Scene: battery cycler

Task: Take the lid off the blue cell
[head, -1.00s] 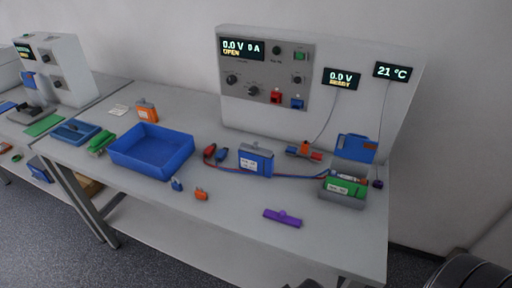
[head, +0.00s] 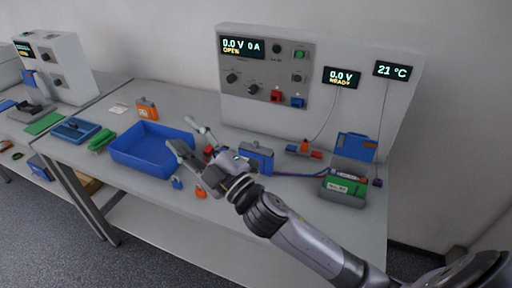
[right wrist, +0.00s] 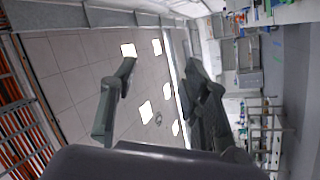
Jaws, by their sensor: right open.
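The blue cell (head: 258,160) stands upright on the bench behind my right arm, with a grey strip along its top. Its lower front and label are partly hidden by my right gripper (head: 182,131) and wrist. The right gripper is open and empty, left of the cell and above the bench near the blue tray, with its fingers pointing up and left, away from the cell. In the right wrist view, the two fingers (right wrist: 160,75) stand apart with nothing between them; that view shows ceiling and room, not the cell. My left gripper is not in view.
The blue tray (head: 118,155) is left of my gripper. An orange cell (head: 146,110) stands behind it. Small blue (head: 177,183) and orange (head: 201,192) pieces lie in front. The cycler panel (head: 262,78) stands behind.

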